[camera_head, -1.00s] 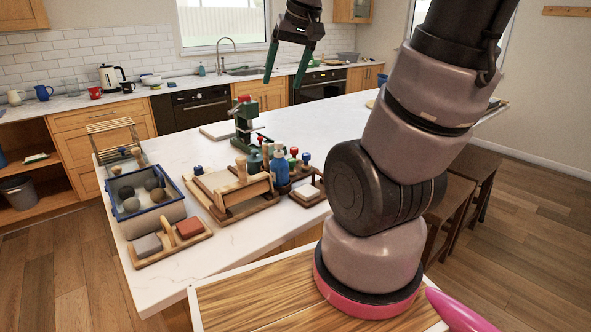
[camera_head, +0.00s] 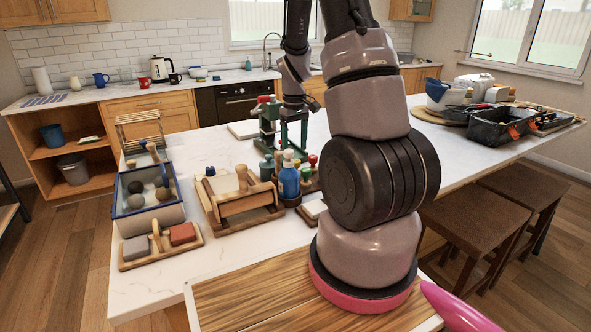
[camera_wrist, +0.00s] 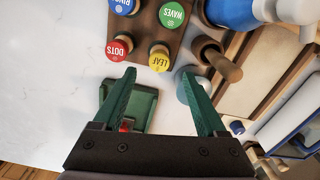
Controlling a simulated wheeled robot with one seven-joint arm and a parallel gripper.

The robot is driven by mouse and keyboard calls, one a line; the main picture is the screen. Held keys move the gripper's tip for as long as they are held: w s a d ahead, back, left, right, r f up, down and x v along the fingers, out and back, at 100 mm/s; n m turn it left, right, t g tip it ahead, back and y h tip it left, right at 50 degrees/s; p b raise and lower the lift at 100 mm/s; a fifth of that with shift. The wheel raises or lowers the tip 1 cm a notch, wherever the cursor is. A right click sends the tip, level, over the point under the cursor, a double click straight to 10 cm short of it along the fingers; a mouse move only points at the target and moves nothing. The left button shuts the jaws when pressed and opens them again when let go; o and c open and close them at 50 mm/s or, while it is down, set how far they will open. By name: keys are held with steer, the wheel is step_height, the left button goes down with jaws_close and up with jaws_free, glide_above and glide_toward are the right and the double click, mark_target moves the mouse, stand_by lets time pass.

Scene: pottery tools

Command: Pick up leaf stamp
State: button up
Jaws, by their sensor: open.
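The leaf stamp (camera_wrist: 159,60) has a yellow round top lettered "LEAF". It stands in a dark wooden stand (camera_wrist: 146,30), at the corner nearest my gripper in the wrist view. My gripper (camera_wrist: 160,76) is open and empty, its two green fingers pointing towards the stamp, which shows between and just beyond the fingertips. I cannot tell how far above the stamp they are. In the head view my gripper (camera_head: 294,146) hangs over the counter behind the stamp stand, close to the green press. I cannot make out the yellow top in the head view.
Dots (camera_wrist: 118,49), waves (camera_wrist: 172,14) and rings (camera_wrist: 124,6) stamps share the stand. A blue bottle (camera_head: 289,179), a wooden tool (camera_wrist: 218,62) and a green press (camera_head: 267,118) are close by. A wooden frame (camera_head: 240,200) stands left.

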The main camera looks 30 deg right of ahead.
mark_target(296, 161)
steer(key=shift+s+d+f, duration=0.1)
steer(key=shift+s+f, duration=0.05)
steer(key=shift+f, duration=3)
jaws_close()
